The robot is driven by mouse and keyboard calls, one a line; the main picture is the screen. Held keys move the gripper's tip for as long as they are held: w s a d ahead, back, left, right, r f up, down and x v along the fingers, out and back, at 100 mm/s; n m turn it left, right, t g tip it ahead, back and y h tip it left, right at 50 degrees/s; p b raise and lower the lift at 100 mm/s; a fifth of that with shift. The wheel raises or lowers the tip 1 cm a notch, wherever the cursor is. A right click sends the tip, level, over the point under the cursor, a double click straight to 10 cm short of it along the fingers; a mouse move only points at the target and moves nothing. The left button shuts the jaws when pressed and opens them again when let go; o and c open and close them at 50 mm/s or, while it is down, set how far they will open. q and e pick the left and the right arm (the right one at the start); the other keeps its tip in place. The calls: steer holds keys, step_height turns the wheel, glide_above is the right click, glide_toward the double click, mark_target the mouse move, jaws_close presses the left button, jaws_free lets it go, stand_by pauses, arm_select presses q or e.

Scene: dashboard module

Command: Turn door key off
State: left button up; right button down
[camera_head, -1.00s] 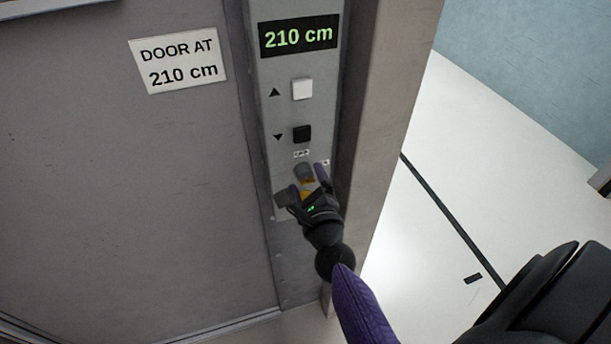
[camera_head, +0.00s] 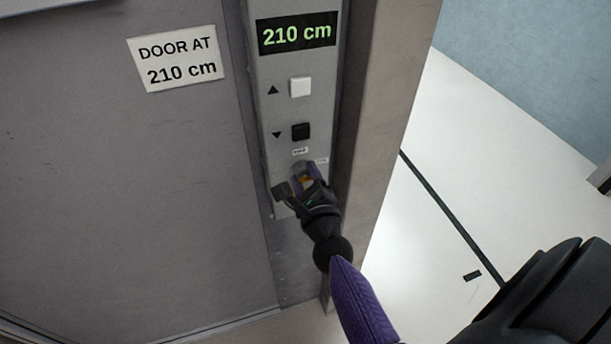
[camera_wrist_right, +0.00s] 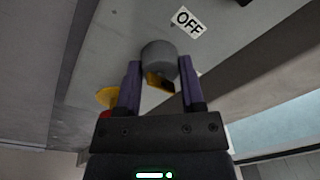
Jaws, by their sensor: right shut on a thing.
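The door key is yellow and sits in a round grey lock (camera_wrist_right: 158,54) on the panel, just under an "OFF" label (camera_wrist_right: 187,21) in the right wrist view. My right gripper (camera_wrist_right: 158,84) has its purple fingers on both sides of the key (camera_wrist_right: 158,82) and is shut on it. In the head view the right gripper (camera_head: 304,178) is at the lower part of the control panel and mostly hides the key and lock. The key's exact turn angle is hard to tell. My left gripper is not in view.
The control panel (camera_head: 288,60) has a "210 cm" display (camera_head: 297,34), a white up button (camera_head: 300,87) and a black down button (camera_head: 301,132) above the gripper. A yellow and red part (camera_wrist_right: 107,97) is close to the left finger. Open floor (camera_head: 450,150) lies to the right.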

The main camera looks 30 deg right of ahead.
steer(key=n, duration=0.4)
steer(key=shift+n, duration=0.4)
steer(key=n+p, duration=0.1)
steer(key=n, duration=0.2)
steer(key=shift+n+t, duration=0.3)
steer(key=shift+n, duration=0.1)
steer(key=n, duration=0.2)
steer(key=shift+n+p, duration=0.35)
steer(key=shift+n, duration=0.05)
steer(key=n+y+p, duration=0.1)
steer(key=n, duration=0.3)
steer(key=shift+n, duration=0.3)
steer(key=shift+n+p, duration=0.4)
steer(key=shift+n, duration=0.7)
steer(key=shift+f+n+t, duration=0.1)
steer(key=shift+n+t, duration=0.2)
steer(key=shift+n, duration=0.1)
steer(key=shift+s, duration=0.1)
